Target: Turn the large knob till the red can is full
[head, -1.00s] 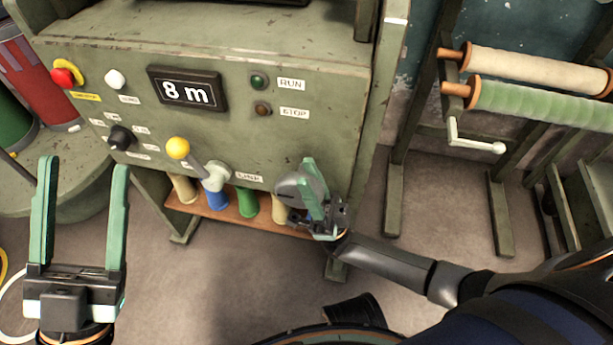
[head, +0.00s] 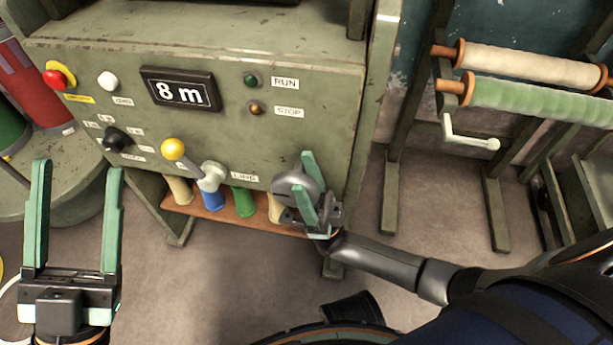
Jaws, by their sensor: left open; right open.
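A grey rounded knob (head: 285,185) sits low at the right of the green panel, partly hidden by my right gripper. It looks like the largest knob on the panel. My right gripper (head: 306,176) is open, with its green fingers in front of and beside this knob; I cannot tell whether they touch it. A smaller black knob (head: 115,139) is at the panel's lower left. A red can-like cylinder (head: 38,75) stands at the far left, cut off by the picture edge; its inside is not visible. My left gripper (head: 78,170) is open and empty at the lower left.
Coloured spools stand on a shelf (head: 225,215) below. A roll rack (head: 535,90) is at the right.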

